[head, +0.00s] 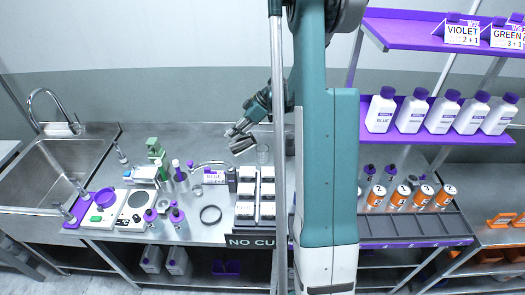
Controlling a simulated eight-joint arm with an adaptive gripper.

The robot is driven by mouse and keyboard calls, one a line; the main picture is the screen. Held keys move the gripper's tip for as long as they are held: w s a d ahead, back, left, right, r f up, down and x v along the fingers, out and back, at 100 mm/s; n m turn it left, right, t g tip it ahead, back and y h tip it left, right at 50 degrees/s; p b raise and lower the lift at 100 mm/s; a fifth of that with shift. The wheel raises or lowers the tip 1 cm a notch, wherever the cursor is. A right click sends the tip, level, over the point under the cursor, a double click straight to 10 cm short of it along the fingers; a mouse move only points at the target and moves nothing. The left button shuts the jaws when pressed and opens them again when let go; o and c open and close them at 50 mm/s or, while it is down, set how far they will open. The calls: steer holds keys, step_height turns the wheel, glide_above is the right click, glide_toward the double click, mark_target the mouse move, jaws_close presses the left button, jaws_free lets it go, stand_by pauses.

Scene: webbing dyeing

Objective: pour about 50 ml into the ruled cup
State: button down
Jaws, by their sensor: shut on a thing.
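My gripper (236,134) is above the back of the steel counter, left of my arm's upright links. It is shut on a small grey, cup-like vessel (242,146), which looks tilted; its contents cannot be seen. A clear cup (263,154) stands just right of and below the held vessel in the picture. Another small clear cup (197,190) stands on the counter further left, near the front. Ruled lines are too small to make out on either cup, so I cannot tell which is the ruled one. No stream of liquid is visible.
A sink (45,175) is at the left. A white scale (135,208), purple-capped bottles (178,220), a black ring (210,214) and a rack of pale blocks (245,190) crowd the counter. Orange-labelled cans (399,195) and shelves of white bottles (412,112) are at the right.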

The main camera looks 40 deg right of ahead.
steer(key=shift+s+d+r+t+y+b, duration=0.3)
steer(key=shift+r+y+b, duration=0.1)
steer(key=shift+r, duration=0.1)
steer(key=shift+d+r, duration=0.15)
steer(key=shift+s+d+r+t+y+b, duration=0.5)
steer(key=shift+d+r+y+b, duration=0.15)
steer(key=shift+b, duration=0.25)
steer(key=shift+s+d+r+y+b, duration=0.15)
steer(key=shift+s+d+y+b, duration=0.15)
steer(key=shift+d+b, duration=0.15)
stand_by(0.9)
steer(key=shift+s+r+t+y+b, duration=0.15)
steer(key=shift+r+t+y+b, duration=0.2)
steer(key=shift+t+b, duration=0.2)
stand_by(1.0)
